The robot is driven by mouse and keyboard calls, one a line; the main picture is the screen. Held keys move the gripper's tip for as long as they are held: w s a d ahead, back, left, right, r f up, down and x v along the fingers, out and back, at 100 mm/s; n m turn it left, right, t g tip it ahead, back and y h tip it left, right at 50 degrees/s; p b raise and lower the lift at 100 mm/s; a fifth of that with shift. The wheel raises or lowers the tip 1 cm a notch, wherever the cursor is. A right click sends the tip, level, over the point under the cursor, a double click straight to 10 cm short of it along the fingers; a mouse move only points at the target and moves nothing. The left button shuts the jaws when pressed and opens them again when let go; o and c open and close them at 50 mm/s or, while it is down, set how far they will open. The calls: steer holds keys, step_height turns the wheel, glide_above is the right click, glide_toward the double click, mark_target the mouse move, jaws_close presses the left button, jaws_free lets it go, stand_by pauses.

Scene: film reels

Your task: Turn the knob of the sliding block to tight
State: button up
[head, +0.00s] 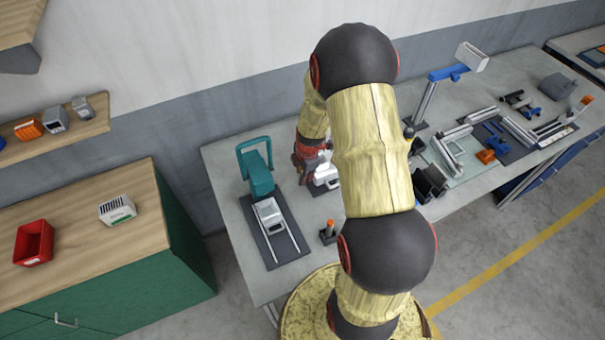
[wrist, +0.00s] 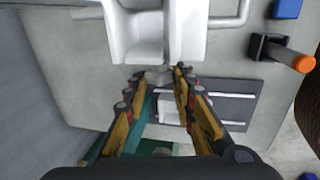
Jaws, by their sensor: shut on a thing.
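A white sliding block (wrist: 130,32) fills the top middle of the wrist view, with a grey rail running through it. A small grey knob (wrist: 158,75) sits at the block's near side. My gripper (wrist: 160,73) has its two fingertips closed on the knob from either side. The fingertips hide part of it, so its marking and turn angle cannot be read. In the head view the white block (head: 325,174) shows partly behind my arm, with my gripper (head: 312,160) at its left side.
An orange-tipped post (head: 328,231) stands near the front table edge. My arm hides much of the middle. Fixtures and rails crowd the table's right.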

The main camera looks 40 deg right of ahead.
jaws_close()
steer(key=shift+w+f+b, duration=0.1)
steer(key=shift+f+b, duration=0.05)
steer(key=shift+b, duration=1.05)
steer(key=t+b, duration=0.2)
steer(key=b, duration=0.8)
steer(key=t+h+b, duration=0.1)
steer(key=b, duration=1)
steer(key=shift+s+d+t, duration=0.1)
steer(key=shift+s+t, duration=0.1)
steer(key=shift+t, duration=0.2)
steer(key=b, duration=0.3)
steer(key=shift+s+t, duration=0.1)
steer(key=shift+t, duration=0.2)
steer(key=shift+r, duration=0.25)
steer(key=o, duration=0.5)
jaws_free()
steer(key=shift+o, duration=1.3)
steer(key=shift+f, duration=0.1)
steer(key=shift+o, duration=0.5)
steer(key=shift+s+f, duration=0.1)
